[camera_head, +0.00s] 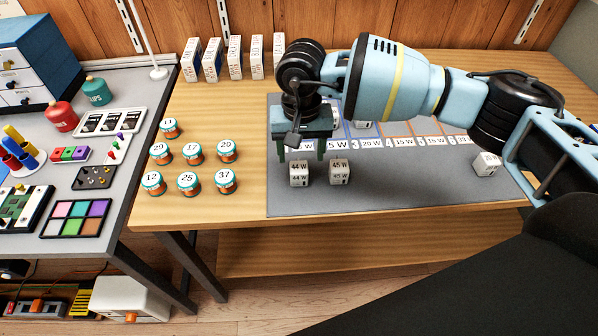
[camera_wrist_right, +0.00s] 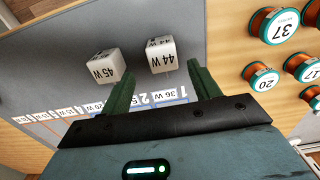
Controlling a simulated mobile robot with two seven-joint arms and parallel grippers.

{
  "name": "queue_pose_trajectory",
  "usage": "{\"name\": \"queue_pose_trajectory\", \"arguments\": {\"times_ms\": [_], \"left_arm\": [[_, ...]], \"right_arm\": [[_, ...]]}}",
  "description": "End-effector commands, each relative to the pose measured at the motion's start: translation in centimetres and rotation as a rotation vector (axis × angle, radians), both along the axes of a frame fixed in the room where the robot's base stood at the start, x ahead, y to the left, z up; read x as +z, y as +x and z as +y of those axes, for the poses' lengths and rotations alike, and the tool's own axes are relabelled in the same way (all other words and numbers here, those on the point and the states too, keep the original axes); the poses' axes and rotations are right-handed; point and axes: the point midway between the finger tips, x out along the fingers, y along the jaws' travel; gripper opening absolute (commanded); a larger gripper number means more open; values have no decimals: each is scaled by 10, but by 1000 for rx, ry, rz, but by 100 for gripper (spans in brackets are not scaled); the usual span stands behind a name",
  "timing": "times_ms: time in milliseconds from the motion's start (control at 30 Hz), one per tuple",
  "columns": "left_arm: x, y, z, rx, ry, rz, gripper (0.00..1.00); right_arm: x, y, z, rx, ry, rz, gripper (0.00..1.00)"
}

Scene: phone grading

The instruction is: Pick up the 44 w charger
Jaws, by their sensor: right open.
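The 44 W charger (camera_head: 299,173) is a small white cube with dark lettering, standing on the grey mat near its front left. It also shows in the right wrist view (camera_wrist_right: 161,56), beyond the fingertips. My right gripper (camera_head: 302,155) is open and empty, pointing down just behind and above the 44 W charger. In the right wrist view its green fingers (camera_wrist_right: 162,78) are spread, with the 44 W charger ahead of the gap between them. The 45 W charger (camera_head: 340,173) stands just right of the 44 W one. My left gripper is not in view.
The grey mat (camera_head: 400,190) has a row of numbered, labelled slots at its back, partly hidden by my right arm. Another white charger (camera_head: 486,163) stands at the mat's right. Several labelled jars (camera_head: 188,183) stand left of the mat. White boxes (camera_head: 235,58) line the back.

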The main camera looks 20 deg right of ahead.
Motion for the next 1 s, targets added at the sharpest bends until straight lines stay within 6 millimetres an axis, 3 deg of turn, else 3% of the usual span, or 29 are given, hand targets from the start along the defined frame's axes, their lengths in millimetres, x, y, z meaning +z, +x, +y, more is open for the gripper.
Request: {"name": "queue_pose_trajectory", "arguments": {"times_ms": [167,500,767,1000], "left_arm": [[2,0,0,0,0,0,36],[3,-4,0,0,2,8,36],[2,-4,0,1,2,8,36],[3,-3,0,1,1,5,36]], "right_arm": [[-8,-2,2,0,0,2,62],[-49,-4,7,0,0,0,62],[-52,-4,6,-1,0,0,62],[-51,-4,6,-1,0,0,32]]}}
